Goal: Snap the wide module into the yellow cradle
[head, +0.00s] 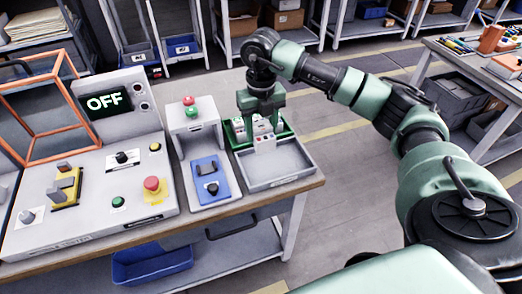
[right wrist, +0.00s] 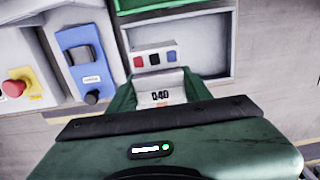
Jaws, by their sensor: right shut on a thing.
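My right gripper (head: 262,112) points down over the trays at the right end of the bench and is shut on a pale module. This wide module (head: 265,143) has red, dark and blue sockets on its front. In the right wrist view the module (right wrist: 158,88) sits between the green fingers and shows "040" on its top. I cannot tell whether its underside touches the tray. The yellow cradle (head: 68,201) is on the sloped console at the left, with grey parts on it, well apart from the gripper. My left gripper is out of view.
A green tray (head: 286,129) with pale blocks lies behind an empty grey tray (head: 280,180). A blue switch plate (head: 209,173), a stand with red and green buttons (head: 191,111), a red emergency button (head: 152,184) and an orange frame (head: 32,160) stand between or near them.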

